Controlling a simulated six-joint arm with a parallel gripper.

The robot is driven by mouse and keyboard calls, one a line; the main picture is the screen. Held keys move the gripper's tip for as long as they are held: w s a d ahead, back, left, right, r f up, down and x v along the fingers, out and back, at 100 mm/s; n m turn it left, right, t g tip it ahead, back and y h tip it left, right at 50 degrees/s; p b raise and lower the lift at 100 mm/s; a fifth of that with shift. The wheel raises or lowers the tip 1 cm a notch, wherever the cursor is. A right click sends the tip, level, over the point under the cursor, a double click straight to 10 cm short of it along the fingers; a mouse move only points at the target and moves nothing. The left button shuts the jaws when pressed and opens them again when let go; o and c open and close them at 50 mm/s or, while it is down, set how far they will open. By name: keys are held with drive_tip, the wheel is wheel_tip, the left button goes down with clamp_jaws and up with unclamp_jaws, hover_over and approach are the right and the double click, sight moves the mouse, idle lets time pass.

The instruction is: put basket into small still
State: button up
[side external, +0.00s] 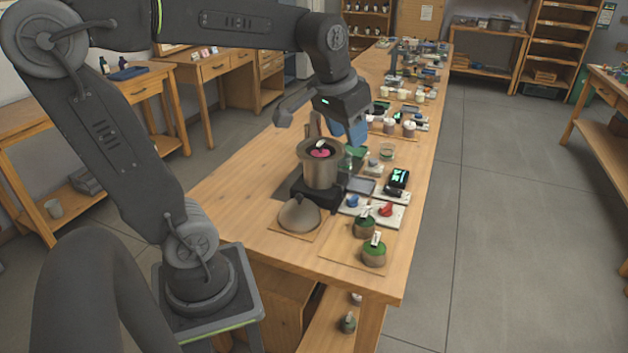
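The small still (320,170) is a brownish metal pot standing upright on a dark base, near the front of the long wooden table. Pink contents with a dark edge and a small white piece (320,150) show inside its mouth; this looks like a basket sitting in the pot, though its sides are hidden. My gripper (322,128) is above and slightly behind the pot's mouth, its fingers spread apart. I see nothing held between them. The far finger partly overlaps a blue object behind, so its tip is hard to make out.
A domed lid (299,214) lies on a board in front of the still. Two round containers with green tops and white tags (374,253) stand at the front right. A tray with blue and red pieces (386,210) is beside the still. Table space left of the lid is clear.

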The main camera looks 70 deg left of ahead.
drive_tip(key=s+d+f+m+t+h, duration=0.1)
drive_tip(key=s+d+f, duration=0.3)
drive_tip(key=s+d, duration=0.4)
drive_tip(key=shift+s+m+t, duration=0.5)
drive_tip(key=shift+s+m, duration=0.25)
drive_tip(key=shift+m, duration=0.15)
